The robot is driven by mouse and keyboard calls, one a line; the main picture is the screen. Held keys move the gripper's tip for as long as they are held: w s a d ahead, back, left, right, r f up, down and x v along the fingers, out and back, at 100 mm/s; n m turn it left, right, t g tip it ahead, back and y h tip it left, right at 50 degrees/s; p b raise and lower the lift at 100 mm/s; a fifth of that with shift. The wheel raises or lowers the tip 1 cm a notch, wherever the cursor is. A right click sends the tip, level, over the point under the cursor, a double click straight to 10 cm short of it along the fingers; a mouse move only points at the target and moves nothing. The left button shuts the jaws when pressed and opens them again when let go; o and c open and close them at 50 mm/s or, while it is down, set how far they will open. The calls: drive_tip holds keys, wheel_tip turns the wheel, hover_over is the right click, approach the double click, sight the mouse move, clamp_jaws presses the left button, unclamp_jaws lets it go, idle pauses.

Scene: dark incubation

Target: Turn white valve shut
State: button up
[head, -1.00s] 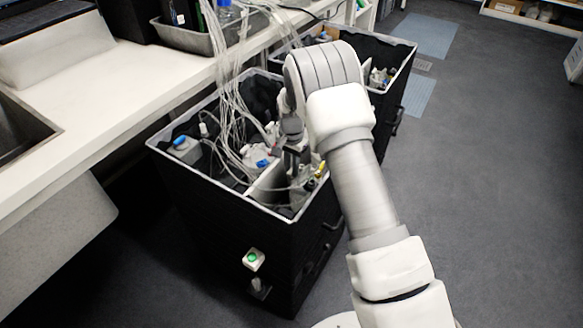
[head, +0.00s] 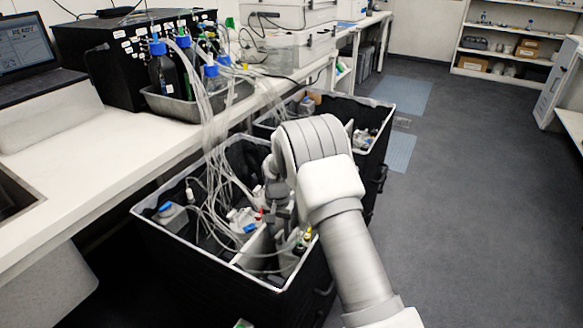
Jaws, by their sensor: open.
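My gripper (head: 281,212) points down into the near black bin (head: 172,262), among clear tubes. It is dark, small and partly covered by my wrist. It is open, and I see nothing held in it. Just left of it are white fittings with a blue part (head: 250,228) and a red part (head: 258,214). A yellow part (head: 307,234) is to its right. I cannot single out the white valve among these small white pieces; my arm hides part of the bin. Whether my fingers touch anything is not clear.
Clear tubes (head: 212,130) run from blue-capped bottles in a metal tray (head: 190,104) on the white bench (head: 105,150) down into the bin. A second black bin (head: 377,104) stands behind my arm. The floor (head: 470,220) at right is clear.

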drive_tip(key=n, duration=0.7)
drive_tip(key=shift+b, duration=0.3)
drive_tip(key=n, duration=0.4)
drive_tip(key=shift+n, duration=0.3)
drive_tip(key=n, duration=0.3)
wheel_tip(320, 180, up, 18)
drive_tip(key=p, duration=0.4)
wheel_tip(320, 180, up, 12)
drive_tip(key=m+t+p, duration=0.1)
drive_tip(key=p, duration=0.1)
hover_over(279, 234)
drive_tip(key=s+d, duration=0.3)
drive_tip(key=s, duration=0.3)
drive_tip(key=shift+s+d+r+m+t, duration=0.2)
drive_tip(key=shift+d+r+m+t, duration=0.15)
drive_tip(key=shift+r, duration=0.25)
drive_tip(key=shift+f, duration=0.1)
